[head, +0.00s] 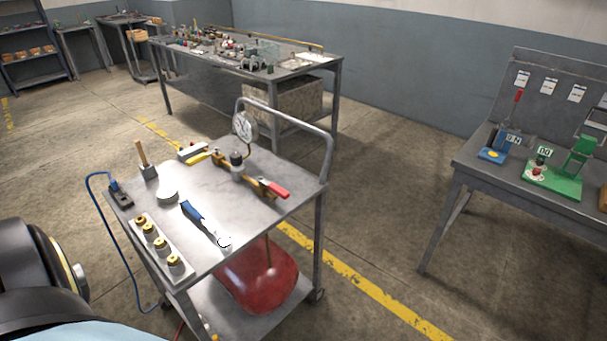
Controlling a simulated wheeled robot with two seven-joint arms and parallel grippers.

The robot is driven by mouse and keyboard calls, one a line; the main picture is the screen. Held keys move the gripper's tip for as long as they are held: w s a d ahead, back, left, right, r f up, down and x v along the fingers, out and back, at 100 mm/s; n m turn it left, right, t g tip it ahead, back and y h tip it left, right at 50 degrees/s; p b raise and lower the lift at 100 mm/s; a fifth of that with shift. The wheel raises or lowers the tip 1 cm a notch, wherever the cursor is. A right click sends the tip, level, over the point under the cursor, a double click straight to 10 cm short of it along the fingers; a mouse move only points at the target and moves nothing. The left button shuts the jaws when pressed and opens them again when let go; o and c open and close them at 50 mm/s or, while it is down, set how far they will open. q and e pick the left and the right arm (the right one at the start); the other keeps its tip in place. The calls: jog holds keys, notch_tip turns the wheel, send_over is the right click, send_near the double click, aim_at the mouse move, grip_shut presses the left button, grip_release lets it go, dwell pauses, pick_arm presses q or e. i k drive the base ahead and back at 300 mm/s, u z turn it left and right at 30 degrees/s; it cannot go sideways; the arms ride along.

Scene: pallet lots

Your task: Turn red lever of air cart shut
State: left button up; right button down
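The air cart (266,208) is a grey metal trolley in the middle of the head view, with a curved push handle (310,135) at its far right end. On its top lies a brass valve fitting (236,170) with a red lever (275,190) pointing to the right, roughly in line with the fitting. A round pressure gauge (244,125) stands upright behind it. A red tank (256,276) sits on the lower shelf. Dark parts of my own body show at the lower left. Neither of my grippers is in view.
The cart top also holds a blue-handled tool (205,222), a block with several brass fittings (162,244) and a blue hose (94,208). A workbench (468,170) stands at the right, a cluttered table (330,75) behind. Floor between cart and right bench is clear.

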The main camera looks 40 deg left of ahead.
aim_at(283, 195)
jog(key=u, duration=0.75)
jog(key=i, duration=0.9)
jog(key=u, duration=0.85)
